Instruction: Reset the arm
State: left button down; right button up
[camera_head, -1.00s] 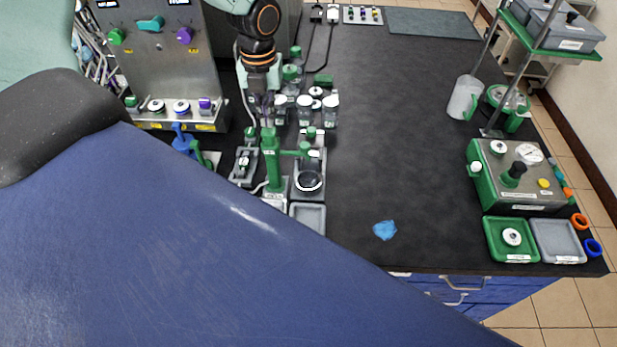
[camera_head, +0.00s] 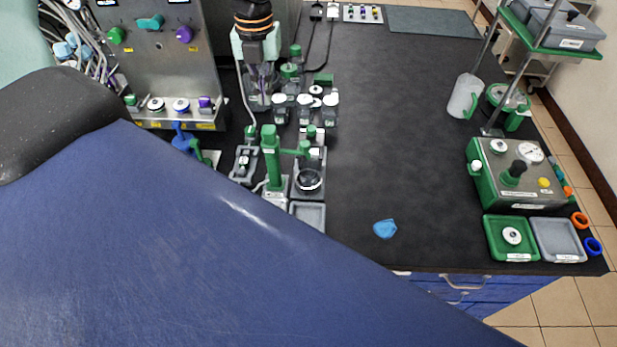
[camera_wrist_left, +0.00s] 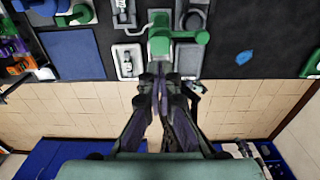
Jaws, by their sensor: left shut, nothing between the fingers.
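My left gripper (camera_head: 263,101) comes down from the top of the head view, fingers pointing toward the bench. It is shut and empty. It appears above and behind the green-topped stand (camera_head: 270,160), close to the small jars in the picture; I cannot tell its exact height. In the left wrist view the dark fingers (camera_wrist_left: 163,78) are together, just below the stand's green top (camera_wrist_left: 160,42). Nothing shows between them. My right gripper is in neither view.
The steel panel (camera_head: 165,60) with coloured knobs stands left of my gripper. Lidded jars (camera_head: 304,108) sit close to its right. The black bench (camera_head: 400,130) is mostly clear, with a blue scrap (camera_head: 385,229). A green-sided control box (camera_head: 515,178) stands at the right.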

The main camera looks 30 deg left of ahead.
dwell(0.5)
pick_arm(q)
jog(key=s+d+f+n+h, duration=0.1)
jog(key=s+d+f+n, duration=0.4)
jog(key=d+f+n, duration=0.25)
jog(key=s+d+f+n+h, duration=0.1)
jog(key=s+d+f+n, duration=0.3)
jog(key=d+f+n, duration=0.3)
jog(key=s+d+f+n+y, duration=0.1)
jog(key=s+f+n, duration=0.3)
jog(key=s+n, duration=0.5)
jog(key=s+d+f+n+y, duration=0.1)
jog(key=s+f+n, duration=0.3)
jog(key=s+n, duration=0.5)
notch_tip(320, 180, down, 25)
jog(key=s+m+b, duration=0.1)
jog(key=m+b, duration=0.1)
jog(key=b, duration=2.3)
jog(key=shift+f, duration=0.15)
jog(key=shift+s, duration=0.2)
